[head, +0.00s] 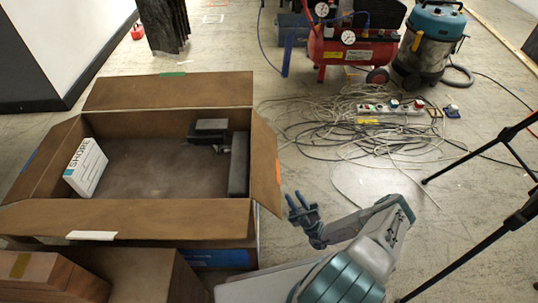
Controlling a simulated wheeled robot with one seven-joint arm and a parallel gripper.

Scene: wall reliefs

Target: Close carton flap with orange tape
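An open brown carton (175,218) stands on the floor at the left. Its right flap (263,160) is folded outward and bears a strip of orange tape (278,171) near its outer edge. The far flap (170,90) has green tape, the near flap (150,217) white tape and the left flap (40,158) blue tape; these also stand open. My gripper (295,198) is just right of the orange-taped flap, apart from it in the picture. Its fingers are spread with nothing between them.
Inside the carton are a white box (86,167) and dark blocks (238,163). Brown boxes (135,272) stand at the near left. Tangled cables (345,125), a red compressor (350,50), a vacuum (428,40) and black tripod legs (480,155) lie to the right.

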